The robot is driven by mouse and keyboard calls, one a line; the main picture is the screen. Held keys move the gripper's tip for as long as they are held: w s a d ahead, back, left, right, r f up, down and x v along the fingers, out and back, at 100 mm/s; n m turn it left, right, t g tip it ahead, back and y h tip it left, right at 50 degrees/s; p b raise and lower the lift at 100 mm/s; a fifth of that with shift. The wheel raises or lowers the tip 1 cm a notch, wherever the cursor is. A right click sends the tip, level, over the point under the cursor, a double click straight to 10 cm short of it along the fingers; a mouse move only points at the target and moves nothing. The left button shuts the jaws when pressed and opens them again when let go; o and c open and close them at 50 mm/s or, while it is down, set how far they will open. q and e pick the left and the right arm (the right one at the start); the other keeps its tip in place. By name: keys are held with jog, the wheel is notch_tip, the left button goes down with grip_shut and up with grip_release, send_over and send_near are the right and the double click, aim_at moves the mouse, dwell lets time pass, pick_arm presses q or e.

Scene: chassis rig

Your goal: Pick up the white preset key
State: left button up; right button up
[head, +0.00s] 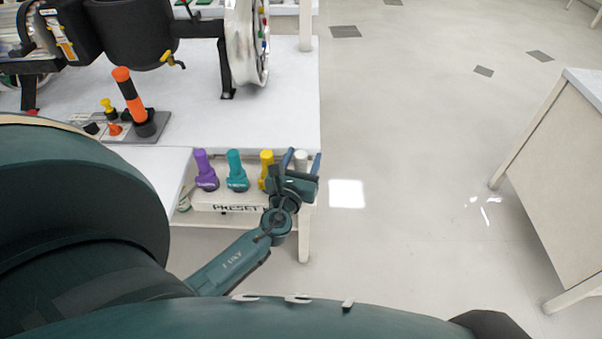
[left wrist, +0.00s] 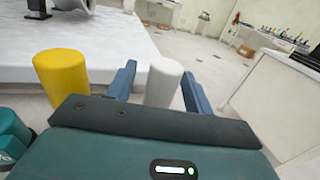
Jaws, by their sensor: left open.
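The white preset key (head: 301,158) stands upright at the right end of a row on the preset rack (head: 229,202). In the left wrist view the white key (left wrist: 163,80) shows as a white cylinder between two blue fingers. My left gripper (head: 302,162) is open, with one finger on each side of the white key. I cannot tell whether either finger touches it. The gripper body hides the key's lower part. The left gripper's fingers also show in the left wrist view (left wrist: 161,85). My right gripper is not in view.
A yellow key (head: 267,163) stands just left of the gripper, then a teal key (head: 236,170) and a purple key (head: 205,169). A white table (head: 270,110) with a wheeled rig lies behind. Open floor (head: 420,150) extends to the right, up to another table (head: 565,160).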

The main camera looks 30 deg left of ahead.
pick_arm(q)
jog(key=shift+w+a, duration=0.15)
jog(key=shift+w, duration=0.3)
grip_shut()
dwell(0.3)
